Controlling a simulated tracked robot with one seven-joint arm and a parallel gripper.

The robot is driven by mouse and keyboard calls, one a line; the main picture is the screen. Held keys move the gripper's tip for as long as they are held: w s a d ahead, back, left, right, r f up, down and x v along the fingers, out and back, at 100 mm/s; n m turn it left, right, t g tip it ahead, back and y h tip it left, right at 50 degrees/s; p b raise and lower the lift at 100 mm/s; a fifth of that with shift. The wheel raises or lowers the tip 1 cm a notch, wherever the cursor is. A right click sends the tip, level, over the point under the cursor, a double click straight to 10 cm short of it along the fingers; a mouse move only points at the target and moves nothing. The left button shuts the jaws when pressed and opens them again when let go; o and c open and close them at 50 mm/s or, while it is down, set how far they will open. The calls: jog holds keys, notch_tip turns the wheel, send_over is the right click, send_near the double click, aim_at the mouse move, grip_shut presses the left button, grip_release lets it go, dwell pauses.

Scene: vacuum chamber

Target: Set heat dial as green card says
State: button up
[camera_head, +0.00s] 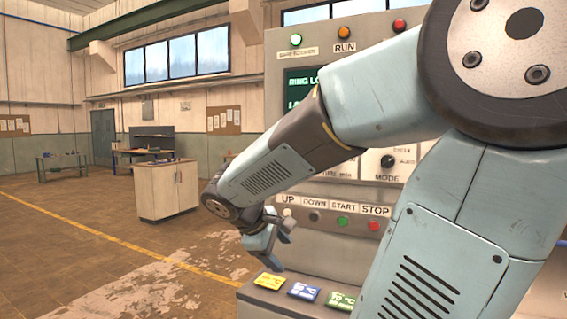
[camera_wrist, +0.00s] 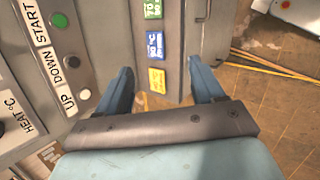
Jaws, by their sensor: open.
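The green card (camera_head: 343,300) lies on the sloped ledge at the foot of the console; its number is too small to read surely. It also shows at the top edge of the wrist view (camera_wrist: 152,9), partly cut off. The heat dial, a black knob (camera_wrist: 17,124) beside a "HEAT °C" label (camera_wrist: 33,113), is at the left edge of the wrist view; its pointer and scale cannot be read. My arm hides it in the head view. My gripper (camera_head: 272,240) is open and empty, in front of the console. In the wrist view its fingers (camera_wrist: 160,70) are apart, over the ledge's end.
A blue card (camera_head: 303,291) and a yellow card (camera_head: 269,281) lie left of the green one. A button row (camera_head: 342,221) and the MODE dial (camera_head: 388,161) are on the console. My arm covers much of the panel and screen. A cabinet (camera_head: 168,190) stands left; floor between is clear.

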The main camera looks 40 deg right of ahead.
jog(key=w+d+r+n+h, duration=0.8)
jog(key=w+d+h, duration=0.2)
jog(key=w, duration=0.2)
jog(key=w+a+r+n+t+h, duration=0.1)
jog(key=w+r+n+t+h, duration=0.3)
jog(key=w+n, duration=0.15)
jog(key=w+x, duration=0.1)
jog(key=x, duration=1.2)
jog(key=shift+w+d+m, duration=0.15)
jog(key=shift+d+m, duration=0.1)
jog(key=shift+m, duration=0.2)
jog(key=c, duration=1)
jog(key=shift+a, duration=0.2)
jog(key=shift+c, duration=0.4)
jog(key=shift+d, duration=0.1)
